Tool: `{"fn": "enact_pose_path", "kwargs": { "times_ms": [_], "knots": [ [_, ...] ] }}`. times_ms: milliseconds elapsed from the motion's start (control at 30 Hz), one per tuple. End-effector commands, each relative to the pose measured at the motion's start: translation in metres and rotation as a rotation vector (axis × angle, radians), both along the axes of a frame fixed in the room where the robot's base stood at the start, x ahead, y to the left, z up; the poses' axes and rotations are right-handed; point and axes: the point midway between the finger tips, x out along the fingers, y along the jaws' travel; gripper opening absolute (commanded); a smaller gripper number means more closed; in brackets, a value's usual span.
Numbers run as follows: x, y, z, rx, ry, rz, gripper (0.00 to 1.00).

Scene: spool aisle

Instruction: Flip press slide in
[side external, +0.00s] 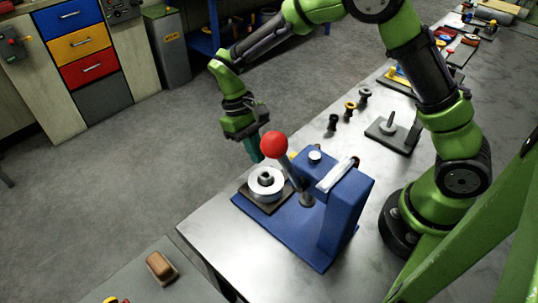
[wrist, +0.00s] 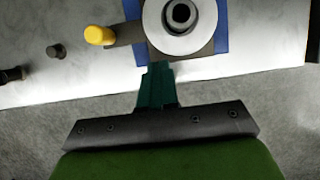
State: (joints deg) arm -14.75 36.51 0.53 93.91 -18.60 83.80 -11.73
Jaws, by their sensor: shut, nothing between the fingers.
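The blue press (side external: 340,205) stands on the table corner, its lever with a red ball knob (side external: 273,145) raised and leaning. A pale round spool (side external: 266,182) with a dark centre hole sits on a dark slide plate (side external: 247,200) at the end of the blue base, out from under the press head. The spool also shows in the wrist view (wrist: 180,40). A yellow knob (wrist: 98,36) sticks out sideways from the dark plate. My gripper (side external: 253,150) has its teal fingers shut and empty. It hangs past the table edge, beside the plate; contact cannot be told.
Several small dark and brass spindles (side external: 350,107) stand on the table behind the press. A dark plate with a peg (side external: 391,130) lies to their right. A brown brush-like block (side external: 161,266) lies on a grey surface at lower left. Open floor lies beyond the table edge.

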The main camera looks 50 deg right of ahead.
Motion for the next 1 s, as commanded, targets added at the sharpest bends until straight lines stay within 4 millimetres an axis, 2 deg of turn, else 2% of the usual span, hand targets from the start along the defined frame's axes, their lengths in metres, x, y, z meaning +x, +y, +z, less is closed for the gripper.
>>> {"fn": "enact_pose_path", "kwargs": {
  "times_ms": [333,467,800,1000],
  "knots": [
    [-0.001,0.000,0.000,0.000,0.001,0.000,0.00],
    [-0.012,0.000,0.001,0.000,0.001,0.002,0.00],
    [-0.086,0.000,0.000,0.001,0.004,0.003,0.00],
    [-0.115,0.001,-0.001,0.000,0.005,0.003,0.00]
  ]
}}
